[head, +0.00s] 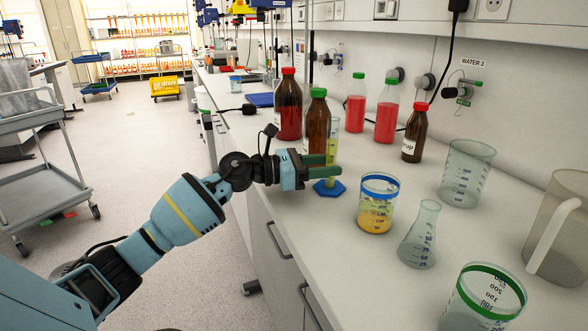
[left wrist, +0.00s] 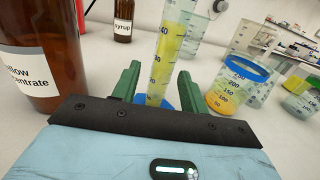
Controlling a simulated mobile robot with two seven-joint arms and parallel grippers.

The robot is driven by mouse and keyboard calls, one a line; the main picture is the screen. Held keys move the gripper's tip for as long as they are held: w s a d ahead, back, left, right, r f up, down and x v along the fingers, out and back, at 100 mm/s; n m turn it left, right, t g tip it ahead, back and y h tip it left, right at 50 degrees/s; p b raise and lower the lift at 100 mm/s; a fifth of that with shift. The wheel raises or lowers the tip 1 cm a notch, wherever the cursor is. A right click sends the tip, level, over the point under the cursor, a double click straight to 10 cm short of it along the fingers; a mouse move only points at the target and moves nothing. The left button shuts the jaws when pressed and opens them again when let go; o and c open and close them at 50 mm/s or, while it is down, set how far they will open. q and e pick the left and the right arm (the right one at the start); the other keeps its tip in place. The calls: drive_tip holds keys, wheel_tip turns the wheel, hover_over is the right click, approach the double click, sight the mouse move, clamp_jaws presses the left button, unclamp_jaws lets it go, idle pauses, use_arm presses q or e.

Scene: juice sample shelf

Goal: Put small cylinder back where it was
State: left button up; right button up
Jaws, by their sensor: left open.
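The small cylinder (head: 332,143) is a clear graduated cylinder with yellow liquid on a blue hexagonal base (head: 330,189). It stands upright on the bench near its front edge. In the left wrist view the cylinder (left wrist: 168,50) rises between the two green fingers. My left gripper (head: 322,166) is open with its fingers on either side of the cylinder, low above the base. Whether the fingers touch the glass I cannot tell. My right gripper is not in view.
Brown bottles (head: 317,125) stand just behind the gripper; one (left wrist: 38,50) is close at left in the wrist view. A blue-rimmed beaker (head: 377,205) with yellow liquid and a conical flask (head: 419,237) stand to the right. Red bottles (head: 386,112) stand near the wall.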

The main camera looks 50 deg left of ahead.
use_arm(q)
drive_tip(key=b+v, duration=0.1)
drive_tip(key=v, duration=0.6)
drive_tip(key=shift+s+f, duration=0.1)
drive_tip(key=shift+v, duration=0.8)
idle(0.5)
